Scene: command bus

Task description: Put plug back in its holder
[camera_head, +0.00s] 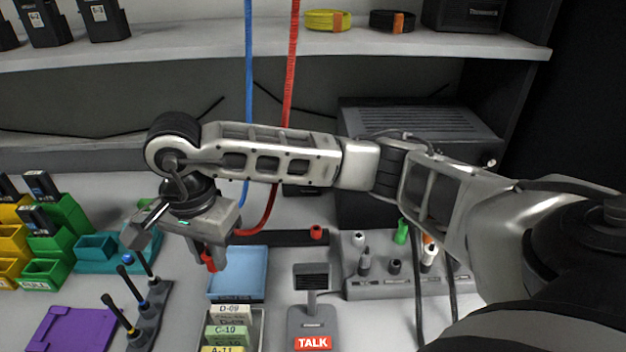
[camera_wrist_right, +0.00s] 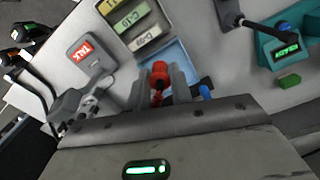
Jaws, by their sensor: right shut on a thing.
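My right gripper (camera_head: 207,262) hangs pointing down above the blue tray's left edge. It is shut on a red plug (camera_head: 209,261), whose red cable (camera_head: 291,70) runs up past the shelf. The plug's head (camera_wrist_right: 159,72) shows between the fingers (camera_wrist_right: 160,90) in the right wrist view. A black strip (camera_head: 280,238) lies on the desk behind the tray, with a red socket-like piece (camera_head: 316,232) near its right end; I cannot tell for sure that it is the holder. The plug is apart from it, to its left. My left gripper is out of view.
A blue tray (camera_head: 238,283), a card box (camera_head: 262,325) and a talk microphone base (camera_head: 312,322) stand in front. A grey block (camera_head: 395,288) with several knobs stands right. Green bins (camera_head: 60,245) are left. A blue cable (camera_head: 248,80) hangs behind my arm.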

